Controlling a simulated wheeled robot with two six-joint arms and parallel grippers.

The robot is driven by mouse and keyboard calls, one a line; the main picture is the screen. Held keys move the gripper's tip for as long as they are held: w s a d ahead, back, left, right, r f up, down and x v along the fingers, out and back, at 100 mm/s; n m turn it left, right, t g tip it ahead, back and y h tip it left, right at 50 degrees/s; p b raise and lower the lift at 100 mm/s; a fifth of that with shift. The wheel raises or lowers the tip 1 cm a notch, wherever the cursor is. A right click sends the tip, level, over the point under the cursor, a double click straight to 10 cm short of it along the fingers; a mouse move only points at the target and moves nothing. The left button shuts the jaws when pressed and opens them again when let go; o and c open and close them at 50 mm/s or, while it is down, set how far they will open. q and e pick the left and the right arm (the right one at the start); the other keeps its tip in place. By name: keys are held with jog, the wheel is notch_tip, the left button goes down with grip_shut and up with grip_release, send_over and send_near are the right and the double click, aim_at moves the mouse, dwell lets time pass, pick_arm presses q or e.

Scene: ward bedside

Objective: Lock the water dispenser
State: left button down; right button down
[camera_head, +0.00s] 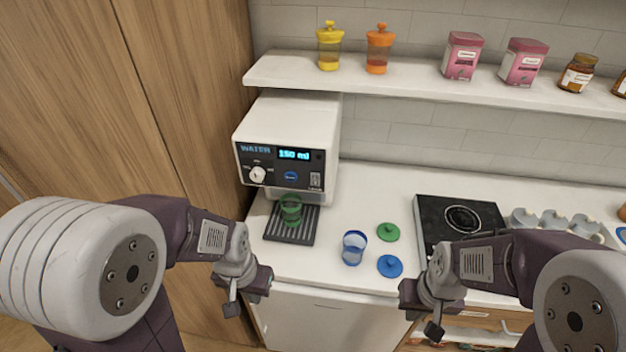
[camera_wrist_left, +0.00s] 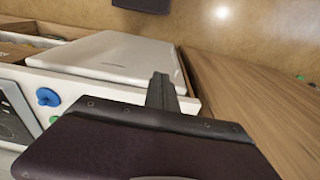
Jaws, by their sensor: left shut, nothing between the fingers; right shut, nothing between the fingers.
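The water dispenser (camera_head: 290,128) is a white box at the back left of the counter. Its dark front panel has a lit display (camera_head: 294,155) reading 150 ml, a white knob (camera_head: 257,174), a blue button (camera_head: 291,176) and a small marked spot (camera_head: 315,180) at the right. A green cup (camera_head: 291,208) stands on the drip tray (camera_head: 301,232) under it. My left gripper (camera_head: 242,297) is shut and empty, in front of the counter edge, below the dispenser. My right gripper (camera_head: 421,313) is shut and empty, at the front edge further right.
A blue cup (camera_head: 354,247) stands on the counter, with a green lid (camera_head: 388,232) and a blue lid (camera_head: 390,266) beside it. A black hotplate (camera_head: 440,213) is to the right. A shelf (camera_head: 400,88) with bottles and pink boxes runs above. A wooden panel borders the left.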

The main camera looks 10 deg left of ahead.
pick_arm(q)
jog(key=w+d+r+m+t+h, duration=0.1)
jog(key=w+r+m, duration=0.3)
jog(key=r, duration=0.4)
jog(key=w+d+r+m+t+h, duration=0.2)
jog(key=w+r+m, duration=0.3)
jog(key=r, duration=0.3)
jog(key=w+d+r+m+t+h+b, duration=0.1)
jog(key=w+d+r+m+h, duration=0.1)
jog(key=w+r+m, duration=0.2)
notch_tip(320, 180, up, 4)
jog(key=m, duration=0.3)
jog(key=shift+w+d+t, duration=0.25)
jog(key=shift+t, duration=0.15)
jog(key=p, duration=0.4)
send_near(315, 179)
jog(key=s+x, duration=0.1)
jog(key=x, duration=0.5)
jog(key=shift+d+f, duration=0.25)
jog(key=shift+d, duration=0.05)
